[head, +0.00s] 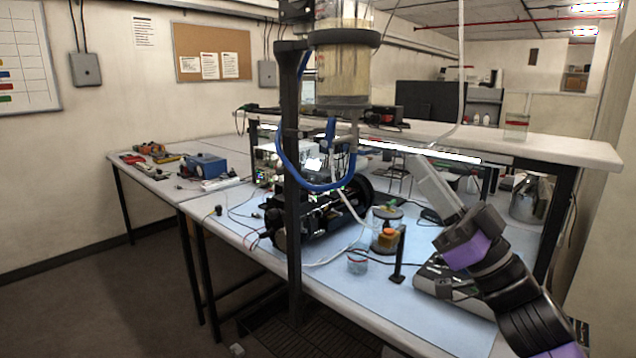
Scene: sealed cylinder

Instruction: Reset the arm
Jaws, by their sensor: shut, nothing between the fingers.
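My arm comes in from the lower right, black and grey with purple bands. It slants up and left over the right part of the bench. Its pale, narrow end, my gripper (421,166), points up and left, shut and empty, with its fingertips too small to make out clearly. It appears apart from the clear cylinder (342,72), which hangs upright on a black post (291,180) left of it. The cylinder has a dark ring and holds a pale yellowish content. A blue hose (285,150) loops below it.
The bench (345,305) has a light blue top. A raised shelf (540,146) runs behind. A metal canister (526,200) stands at right.

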